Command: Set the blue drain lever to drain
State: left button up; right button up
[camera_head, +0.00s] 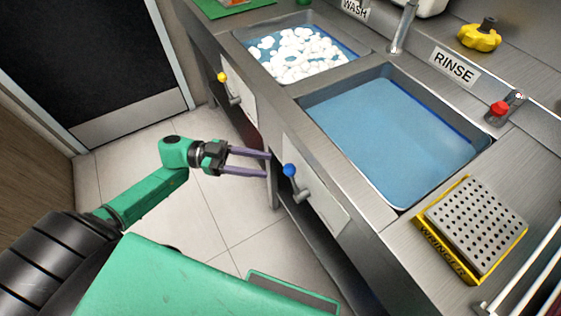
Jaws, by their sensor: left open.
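The blue drain lever (290,170) is a blue knob on a short metal arm, mounted on a light plate on the front of the counter below the rinse sink. The knob is at the upper left of its pivot. My left gripper (268,164) is open, its two purple fingers pointing right toward the lever. The fingertips are just left of the blue knob in the picture; I cannot tell whether they touch it. The rinse sink (488,139) holds blue water. My right gripper does not show.
A yellow-knobbed lever (222,77) is on the front below the wash sink (238,38), which holds foamy water. A yellow wringer (431,245) with a perforated plate stands on the counter at right. The tiled floor (215,215) left of the counter is clear.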

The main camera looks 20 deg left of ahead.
aim_at(294, 184)
pick_arm(q)
jog(key=d, duration=0.5)
jog(key=shift+w+d, duration=0.1)
jog(key=shift+w, duration=0.3)
grip_shut()
dwell(0.9)
